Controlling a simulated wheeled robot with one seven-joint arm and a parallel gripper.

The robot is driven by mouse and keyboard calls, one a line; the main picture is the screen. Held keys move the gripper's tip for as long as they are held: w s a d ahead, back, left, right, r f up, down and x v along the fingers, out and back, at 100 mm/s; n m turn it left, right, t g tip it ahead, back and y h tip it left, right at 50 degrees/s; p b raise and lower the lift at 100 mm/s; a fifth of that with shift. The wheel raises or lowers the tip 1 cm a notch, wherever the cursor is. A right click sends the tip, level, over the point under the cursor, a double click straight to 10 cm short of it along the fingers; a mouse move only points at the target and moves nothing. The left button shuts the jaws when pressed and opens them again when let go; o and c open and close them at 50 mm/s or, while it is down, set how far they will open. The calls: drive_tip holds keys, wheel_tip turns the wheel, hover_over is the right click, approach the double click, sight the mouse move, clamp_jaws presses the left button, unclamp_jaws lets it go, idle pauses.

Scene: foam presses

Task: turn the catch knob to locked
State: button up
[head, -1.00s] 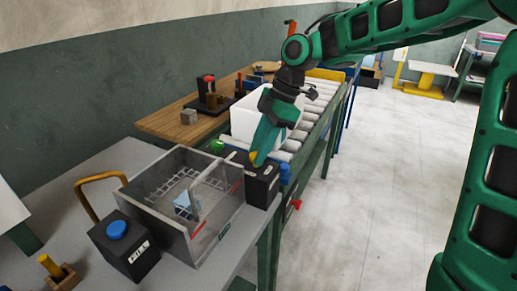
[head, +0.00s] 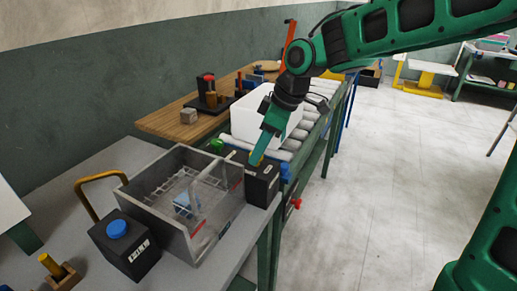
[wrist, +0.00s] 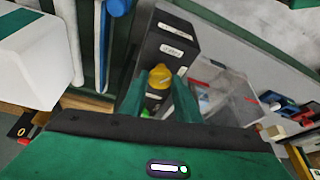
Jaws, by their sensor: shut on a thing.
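The catch knob (wrist: 160,77) is yellow and sits on top of a black box (head: 262,187) beside the clear bin. My gripper (head: 256,161) reaches down to the box top, shut on the knob, with a green finger on either side of it in the wrist view (wrist: 160,95). In the head view the fingers hide most of the knob. The box carries a white label (wrist: 172,50), too small to read. I cannot tell which setting the knob points to.
A clear-walled bin (head: 172,222) with a wire rack and a blue piece stands left of the box. A black box with a blue button (head: 117,229) is nearer. A white block (head: 247,122) lies on the rollers behind my gripper. The floor at right is clear.

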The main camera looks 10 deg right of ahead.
drive_tip(key=m+t, duration=0.1)
drive_tip(key=m, duration=0.2)
drive_tip(key=m+t+h, duration=0.1)
drive_tip(key=m, duration=0.2)
drive_tip(key=shift+a+r, duration=0.15)
drive_tip(key=shift+a, duration=0.05)
drive_tip(key=m+h, duration=0.1)
drive_tip(key=m, duration=0.1)
drive_tip(key=m+h, duration=0.1)
drive_tip(key=m, duration=0.2)
drive_tip(key=shift+a+t, duration=0.1)
drive_tip(key=shift+t, duration=0.3)
drive_tip(key=shift+m, duration=0.4)
drive_tip(key=o, duration=0.9)
drive_tip(key=shift+c, duration=0.2)
drive_tip(key=shift+o, duration=0.8)
drive_tip(key=shift+s, duration=0.15)
drive_tip(key=a+v, duration=0.1)
drive_tip(key=v, duration=0.9)
drive_tip(key=shift+d+r, duration=0.3)
drive_tip(key=shift+d, duration=0.1)
